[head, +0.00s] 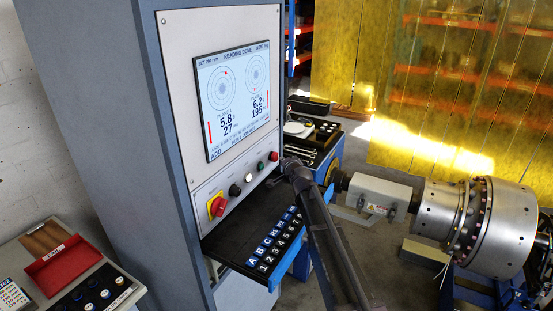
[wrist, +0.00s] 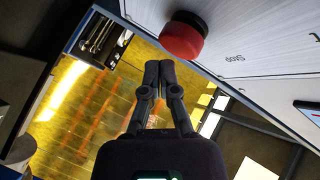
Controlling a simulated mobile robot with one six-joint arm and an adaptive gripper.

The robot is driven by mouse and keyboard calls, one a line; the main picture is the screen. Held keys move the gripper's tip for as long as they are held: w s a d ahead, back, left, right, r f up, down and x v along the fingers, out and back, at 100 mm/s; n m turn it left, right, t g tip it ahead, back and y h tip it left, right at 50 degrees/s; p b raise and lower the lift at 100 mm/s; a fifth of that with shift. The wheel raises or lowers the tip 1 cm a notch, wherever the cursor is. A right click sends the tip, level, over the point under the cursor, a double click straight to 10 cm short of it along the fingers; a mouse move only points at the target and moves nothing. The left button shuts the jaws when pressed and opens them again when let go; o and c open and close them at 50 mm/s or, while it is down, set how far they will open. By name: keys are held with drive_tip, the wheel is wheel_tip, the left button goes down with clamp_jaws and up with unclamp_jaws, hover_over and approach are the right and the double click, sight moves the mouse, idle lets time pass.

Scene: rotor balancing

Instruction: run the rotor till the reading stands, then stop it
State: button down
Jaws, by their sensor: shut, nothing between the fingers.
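The balancing machine's screen (head: 236,100) carries the heading READING DONE and shows two round plots, with 5.8 at 27 on the left and 6.2 at 195 on the right. The red stop button (head: 273,156) is the rightmost control below the screen; in the wrist view this red button (wrist: 183,40) stands out from the panel beside its label. My gripper (head: 287,163) is close to the red button. In the wrist view my gripper (wrist: 159,66) is shut and empty, its tips apart from the button in the picture. The steel rotor (head: 505,228) is at the right; whether it is turning cannot be told.
A green button (head: 261,166), a white button (head: 248,178), a black knob (head: 235,190) and a red-yellow switch (head: 217,206) line the panel. A black shelf with lettered keys (head: 268,250) juts out below. A red tray (head: 63,266) is at lower left.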

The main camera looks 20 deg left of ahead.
drive_tip(key=shift+d, duration=0.15)
drive_tip(key=d, duration=0.4)
drive_tip(key=shift+s+d, duration=0.2)
drive_tip(key=shift+d, duration=0.2)
idle(0.4)
idle(0.6)
